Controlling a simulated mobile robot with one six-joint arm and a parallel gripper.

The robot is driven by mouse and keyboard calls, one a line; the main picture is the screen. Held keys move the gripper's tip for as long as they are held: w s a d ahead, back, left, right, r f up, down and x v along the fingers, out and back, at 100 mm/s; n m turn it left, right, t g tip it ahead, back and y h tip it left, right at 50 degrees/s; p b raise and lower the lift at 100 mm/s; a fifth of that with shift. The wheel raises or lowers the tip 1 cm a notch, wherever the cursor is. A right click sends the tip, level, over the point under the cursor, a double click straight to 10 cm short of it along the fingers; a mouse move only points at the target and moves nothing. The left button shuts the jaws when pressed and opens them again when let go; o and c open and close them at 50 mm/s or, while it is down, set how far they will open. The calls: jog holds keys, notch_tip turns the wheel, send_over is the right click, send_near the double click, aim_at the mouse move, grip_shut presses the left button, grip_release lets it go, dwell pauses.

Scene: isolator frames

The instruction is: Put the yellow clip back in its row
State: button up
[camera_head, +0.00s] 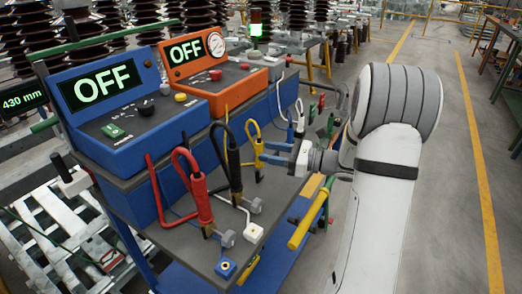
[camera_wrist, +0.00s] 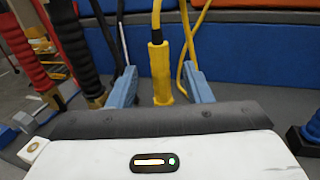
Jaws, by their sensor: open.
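The yellow clip (camera_head: 258,158) stands upright at the right end of a line with the black clip (camera_head: 235,168) and the red clip (camera_head: 202,198) on the grey shelf of a cart. A yellow cable loops from its top. My gripper (camera_head: 268,153) reaches in from the right at the clip's height, with its blue fingers open. In the wrist view the yellow clip (camera_wrist: 161,72) is between the two fingertips (camera_wrist: 160,84), with a visible gap on each side. The clip's lower end is partly hidden by my gripper's body.
A blue box (camera_head: 130,105) and an orange box (camera_head: 215,75), both reading OFF, stand behind the clips. A yellow bar (camera_head: 308,212) runs along the right side.

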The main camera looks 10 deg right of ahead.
jog(key=v, duration=0.4)
dwell(0.3)
jog(key=s+a+r+n+g+h+p, duration=0.3)
jog(key=s+a+n+g, duration=0.2)
jog(key=s+a+n, duration=0.15)
jog(key=s+a+r+n+g+h+p, duration=0.25)
jog(key=s+a+n+g, duration=0.2)
jog(key=s, duration=0.35)
jog(key=s+d+r+n+t+h+p, duration=0.3)
jog(key=s+n+h, duration=0.6)
jog(key=n, duration=0.4)
notch_tip(320, 180, up, 3)
jog(key=d+h+p, duration=0.1)
jog(key=p, duration=0.2)
jog(key=shift+f, duration=0.2)
